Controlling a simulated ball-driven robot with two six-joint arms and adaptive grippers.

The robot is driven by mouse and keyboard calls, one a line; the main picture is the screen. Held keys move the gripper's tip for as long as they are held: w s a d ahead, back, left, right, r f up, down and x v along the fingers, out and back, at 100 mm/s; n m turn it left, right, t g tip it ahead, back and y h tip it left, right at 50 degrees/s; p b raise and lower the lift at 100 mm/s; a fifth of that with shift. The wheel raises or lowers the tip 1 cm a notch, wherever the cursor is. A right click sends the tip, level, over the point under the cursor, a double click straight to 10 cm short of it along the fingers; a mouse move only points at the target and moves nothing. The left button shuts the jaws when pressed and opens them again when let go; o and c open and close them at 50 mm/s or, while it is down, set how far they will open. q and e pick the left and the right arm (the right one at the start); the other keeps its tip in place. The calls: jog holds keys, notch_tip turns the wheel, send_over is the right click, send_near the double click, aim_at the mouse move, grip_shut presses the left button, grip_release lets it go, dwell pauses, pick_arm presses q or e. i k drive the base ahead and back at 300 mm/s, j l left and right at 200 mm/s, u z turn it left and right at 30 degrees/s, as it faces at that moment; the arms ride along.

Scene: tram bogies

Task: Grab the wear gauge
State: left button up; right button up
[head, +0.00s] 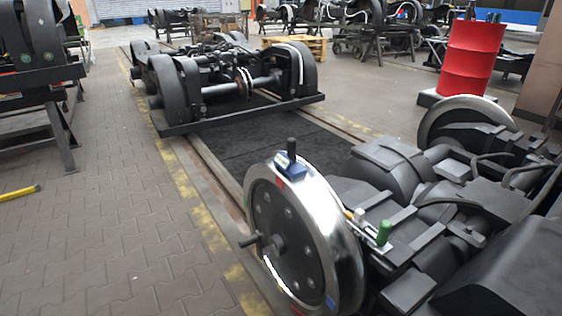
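A small blue device with an upright black handle, which looks like the wear gauge (289,167), sits on the top of the near wheel's rim. The near wheel (290,235) is a large dark disc with a shiny steel rim and small red and blue marks. It stands at the front of the near bogie (390,165). A dark stub sticks out to the left from the wheel's hub. Neither of my grippers shows in the head view, and nothing visible touches the gauge.
A green cylinder (384,233) and a whitish one stand on the near bogie. Another bogie (225,80) stands farther back on the track. A red drum (470,57) is at the back right. A yellow bar (20,193) lies at left. The paved floor (120,225) left of the track is mostly clear.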

aim_at(287, 163)
jog(key=i+j, duration=0.85)
jog(key=j+u, duration=0.05)
